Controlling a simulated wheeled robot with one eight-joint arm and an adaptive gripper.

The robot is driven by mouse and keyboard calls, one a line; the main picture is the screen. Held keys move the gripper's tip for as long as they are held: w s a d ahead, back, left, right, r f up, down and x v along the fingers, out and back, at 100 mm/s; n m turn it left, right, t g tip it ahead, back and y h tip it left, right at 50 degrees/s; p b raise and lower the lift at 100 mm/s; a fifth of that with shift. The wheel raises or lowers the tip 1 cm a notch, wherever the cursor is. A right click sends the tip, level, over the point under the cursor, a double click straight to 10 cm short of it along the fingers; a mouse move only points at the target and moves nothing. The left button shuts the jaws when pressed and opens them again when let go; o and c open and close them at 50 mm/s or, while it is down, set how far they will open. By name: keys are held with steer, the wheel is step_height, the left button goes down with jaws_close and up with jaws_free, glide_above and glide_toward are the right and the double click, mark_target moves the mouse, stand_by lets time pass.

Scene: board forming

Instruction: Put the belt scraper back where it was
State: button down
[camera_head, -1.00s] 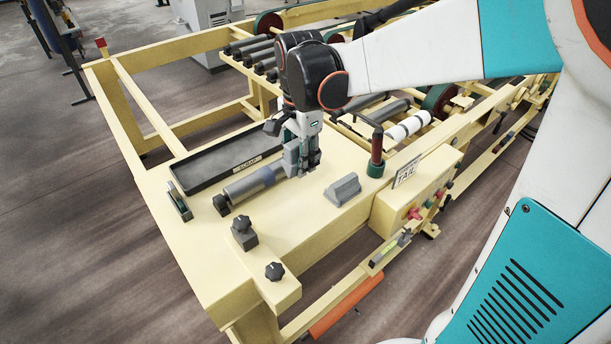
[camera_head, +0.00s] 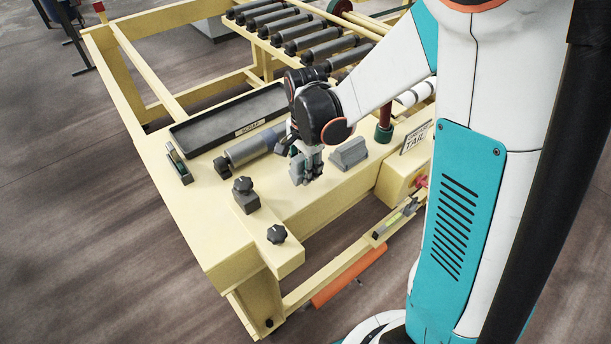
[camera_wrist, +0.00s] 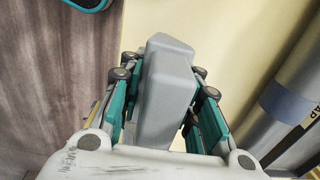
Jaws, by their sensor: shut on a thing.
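My gripper (camera_head: 306,171) is shut on a grey block with sloped faces, which I take to be the belt scraper; it shows between the fingers in the wrist view (camera_wrist: 168,85). In the head view only a small grey part (camera_head: 297,170) shows beside the fingers. The gripper points down over the cream bench top (camera_head: 235,205), between the grey roller and the front edge. I cannot tell whether the block touches the bench. A second grey wedge-shaped block (camera_head: 348,154) stands on the bench just right of my gripper.
The grey roller (camera_head: 250,149) lies left of my gripper, before the black labelled tray (camera_head: 215,124). A dark red-topped post (camera_head: 384,122) stands to the right. Black knobs (camera_head: 276,234) rise at the front left. Bare bench lies between the knobs and my gripper.

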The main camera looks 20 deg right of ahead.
steer(key=shift+f, duration=1.1)
steer(key=shift+f+b, duration=0.4)
steer(key=shift+b, duration=0.15)
steer(key=shift+f, duration=0.25)
steer(key=c, duration=1.2)
jaws_free()
steer(key=shift+r, duration=0.1)
